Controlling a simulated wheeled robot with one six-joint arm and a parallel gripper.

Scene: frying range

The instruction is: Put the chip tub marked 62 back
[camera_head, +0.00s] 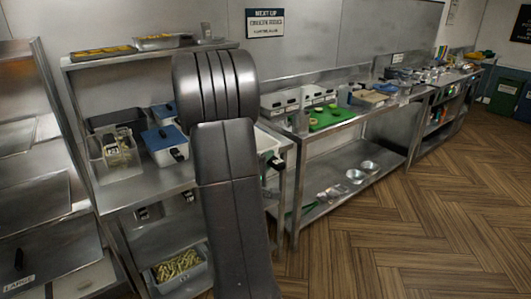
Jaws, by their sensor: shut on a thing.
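My dark grey arm fills the middle of the head view, and my gripper is hidden behind it. What it holds cannot be seen. A clear tub (122,168) with a small dark tag and some pale contents stands on the left steel counter. A tub of chips (181,272) sits on the low shelf beneath that counter. I cannot read the number 62 on either tub. A pale container with a black tag (275,162) shows partly at the right of my arm.
A blue-lidded white container (166,155) and a dark tray (118,120) stand on the left counter. Trays of food (103,53) lie on the shelf above. A green board (330,117) lies on the right table. The wooden floor (430,220) at right is clear.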

